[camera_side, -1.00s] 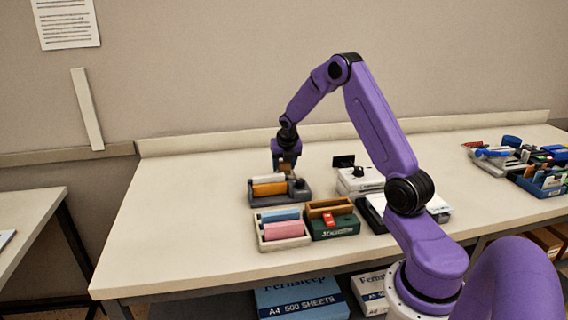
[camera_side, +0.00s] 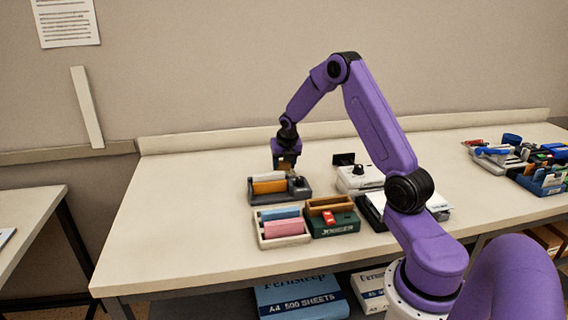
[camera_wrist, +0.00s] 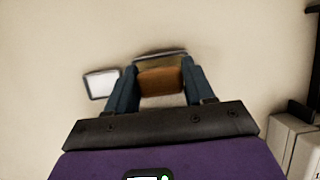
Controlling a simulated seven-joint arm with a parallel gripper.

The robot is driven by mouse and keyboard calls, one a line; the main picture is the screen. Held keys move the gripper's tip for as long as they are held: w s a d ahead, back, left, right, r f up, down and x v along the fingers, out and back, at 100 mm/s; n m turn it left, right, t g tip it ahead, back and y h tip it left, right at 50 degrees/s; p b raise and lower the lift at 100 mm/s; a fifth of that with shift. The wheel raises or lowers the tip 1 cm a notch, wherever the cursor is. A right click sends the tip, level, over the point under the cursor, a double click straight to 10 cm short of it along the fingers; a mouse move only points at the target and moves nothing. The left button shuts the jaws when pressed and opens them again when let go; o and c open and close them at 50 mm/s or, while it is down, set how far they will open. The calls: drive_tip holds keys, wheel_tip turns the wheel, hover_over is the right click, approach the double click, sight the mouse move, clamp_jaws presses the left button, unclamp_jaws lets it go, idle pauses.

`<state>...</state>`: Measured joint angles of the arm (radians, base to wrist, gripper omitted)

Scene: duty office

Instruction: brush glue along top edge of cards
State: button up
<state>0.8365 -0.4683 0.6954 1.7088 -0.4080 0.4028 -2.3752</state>
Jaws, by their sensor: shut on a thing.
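My gripper (camera_side: 286,167) hangs above the back right part of a dark grey tray (camera_side: 262,201). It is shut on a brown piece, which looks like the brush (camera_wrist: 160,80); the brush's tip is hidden. In the side view the brush (camera_side: 286,167) shows only as a small brown patch. The tray holds a white piece (camera_side: 268,177) and an orange piece (camera_side: 270,187), with a small dark round part at its right end. I cannot tell which pieces are the cards, or whether the brush touches anything.
A cream tray (camera_side: 284,241) with blue and pink pieces and a green box (camera_side: 336,230) with a red item stand in front. A white device (camera_side: 358,180) is to the right. More supplies (camera_side: 545,178) lie far right. The table's left side is clear.

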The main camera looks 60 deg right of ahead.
drive_tip(key=shift+r, duration=3.5)
drive_tip(key=shift+a, duration=0.1)
